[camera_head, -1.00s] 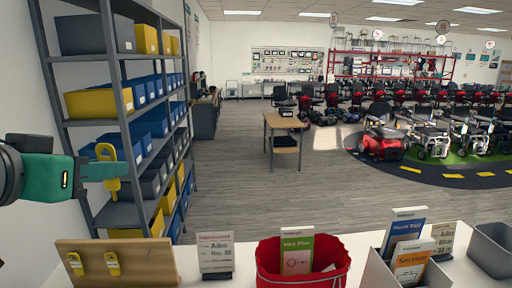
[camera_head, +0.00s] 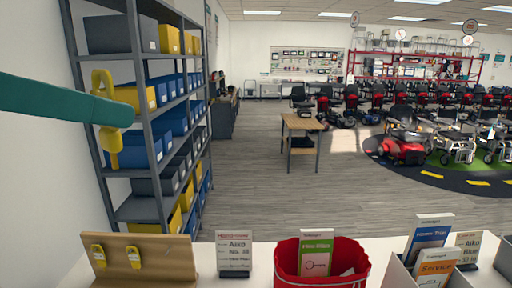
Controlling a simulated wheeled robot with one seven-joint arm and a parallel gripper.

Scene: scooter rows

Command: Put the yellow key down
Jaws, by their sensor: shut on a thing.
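My teal gripper (camera_head: 112,112) reaches in from the left edge, high above the counter. It is shut on a yellow key (camera_head: 112,142). The key hangs upright, with its looped top (camera_head: 101,80) above the teal finger and its lower end below it. The finger hides the key's middle. A wooden board (camera_head: 165,255) stands tilted on the counter at the lower left, below and apart from my gripper. Two other yellow keys (camera_head: 133,257) hang on its front.
A grey shelf (camera_head: 137,208) with coloured bins stands behind my gripper. Open floor lies beyond the counter.

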